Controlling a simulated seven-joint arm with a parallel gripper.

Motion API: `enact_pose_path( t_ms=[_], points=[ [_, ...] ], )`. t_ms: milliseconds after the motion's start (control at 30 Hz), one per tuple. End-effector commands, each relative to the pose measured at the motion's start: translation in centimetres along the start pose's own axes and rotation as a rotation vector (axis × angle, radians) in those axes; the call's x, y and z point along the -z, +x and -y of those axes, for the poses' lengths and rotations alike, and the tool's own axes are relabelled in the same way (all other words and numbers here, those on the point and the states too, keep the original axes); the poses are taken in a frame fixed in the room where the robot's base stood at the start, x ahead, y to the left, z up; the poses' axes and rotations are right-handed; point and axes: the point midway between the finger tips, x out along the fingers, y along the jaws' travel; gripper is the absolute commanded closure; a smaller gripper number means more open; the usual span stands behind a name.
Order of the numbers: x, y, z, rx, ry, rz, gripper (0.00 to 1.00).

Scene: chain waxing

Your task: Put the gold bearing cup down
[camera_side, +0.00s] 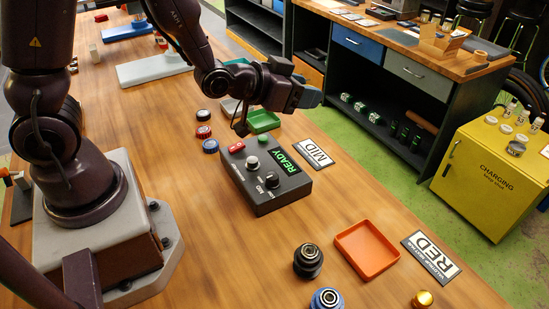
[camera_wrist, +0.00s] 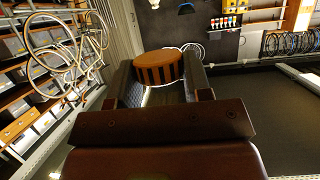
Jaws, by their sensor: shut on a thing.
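The gold bearing cup (camera_wrist: 160,67) shows in the wrist view as a ribbed, orange-gold round piece. My gripper (camera_wrist: 161,76) is shut on it, with a dark finger on each side. In the side view my gripper (camera_side: 306,97) is held roughly level above the table, beyond the black READY box (camera_side: 268,178). The cup cannot be made out there. Another small gold round part (camera_side: 423,299) lies at the bottom right of the table.
An orange tray (camera_side: 367,248) stands empty beside the RED label (camera_side: 431,256). A green tray (camera_side: 264,121) is near the MID label (camera_side: 314,153). A black ringed part (camera_side: 308,260) and a blue one (camera_side: 327,300) stand at the front. Red and blue caps (camera_side: 204,131) sit left of the box.

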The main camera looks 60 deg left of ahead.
Motion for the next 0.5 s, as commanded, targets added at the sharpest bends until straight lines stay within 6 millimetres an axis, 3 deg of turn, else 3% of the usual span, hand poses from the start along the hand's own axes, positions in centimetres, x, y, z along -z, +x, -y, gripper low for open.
enact_pose_path(
  t_ms=[67, 200, 500],
  points=[
    [-1.6, 0.5, -1.5, -0.008, 0.004, 0.010, 0.78],
    [-3.6, 1.1, -2.0, 0.107, -0.041, 0.007, 0.78],
    [-7.5, 0.1, 0.9, 0.518, -0.208, 0.003, 0.78]
  ],
)
